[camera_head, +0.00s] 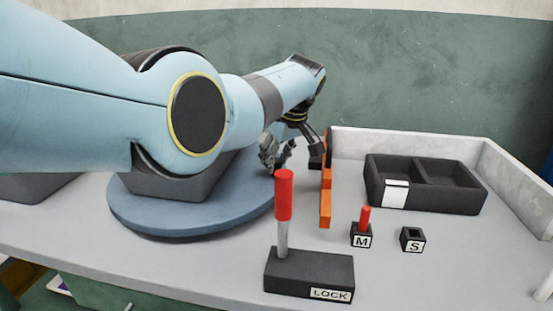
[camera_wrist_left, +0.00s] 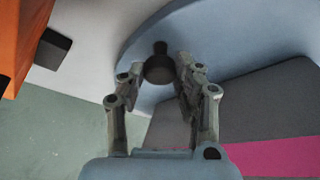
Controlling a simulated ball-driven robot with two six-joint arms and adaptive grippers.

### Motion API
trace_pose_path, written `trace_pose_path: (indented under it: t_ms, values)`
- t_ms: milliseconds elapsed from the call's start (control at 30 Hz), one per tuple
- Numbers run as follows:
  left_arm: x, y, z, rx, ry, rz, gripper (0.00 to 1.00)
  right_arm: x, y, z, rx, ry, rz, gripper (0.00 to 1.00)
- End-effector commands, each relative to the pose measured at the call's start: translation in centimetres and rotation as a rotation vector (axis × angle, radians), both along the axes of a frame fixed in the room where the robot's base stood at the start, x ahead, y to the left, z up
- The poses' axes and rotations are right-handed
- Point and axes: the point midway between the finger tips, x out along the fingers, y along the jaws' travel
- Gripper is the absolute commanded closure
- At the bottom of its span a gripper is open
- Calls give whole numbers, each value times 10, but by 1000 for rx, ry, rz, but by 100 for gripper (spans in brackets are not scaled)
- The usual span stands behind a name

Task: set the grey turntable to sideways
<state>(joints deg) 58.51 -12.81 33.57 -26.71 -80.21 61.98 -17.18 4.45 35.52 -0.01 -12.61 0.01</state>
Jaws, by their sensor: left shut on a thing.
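The grey turntable (camera_head: 150,216) is a round blue-grey disc at the left of the table, partly hidden by my left arm. It also shows in the left wrist view (camera_wrist_left: 250,40). A dark grey block (camera_head: 185,188) sits on it. A small dark knob (camera_wrist_left: 160,69) stands at the disc's edge. My left gripper (camera_head: 277,158) is at the right edge of the disc, with its fingers (camera_wrist_left: 157,76) closed around the knob. The knob is hard to make out in the head view. My right gripper is not in view.
An orange bar (camera_head: 325,200) stands close right of my left gripper. A black LOCK box (camera_head: 308,272) with a red-handled lever (camera_head: 284,195) is in front. Small M (camera_head: 361,238) and S (camera_head: 412,240) blocks and a black two-compartment tray (camera_head: 425,185) are to the right.

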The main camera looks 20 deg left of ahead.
Motion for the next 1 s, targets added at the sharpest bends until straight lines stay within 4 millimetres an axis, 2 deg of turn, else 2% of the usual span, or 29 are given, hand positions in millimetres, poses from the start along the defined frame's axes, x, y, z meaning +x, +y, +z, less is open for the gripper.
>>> trace_pose_path:
  t_ms: [33,200,567,733,1000]
  values:
    - [-1,-1,-1,-2,4,-1,67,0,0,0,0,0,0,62]
    - [-1,0,-1,-1,3,-1,46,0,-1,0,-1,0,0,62]
    - [-1,-2,5,-1,0,-1,46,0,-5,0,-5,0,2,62]
    - [-7,-10,27,-3,-2,-1,46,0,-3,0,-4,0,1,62]
    - [-23,-28,84,-3,-1,-1,46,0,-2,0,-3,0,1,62]
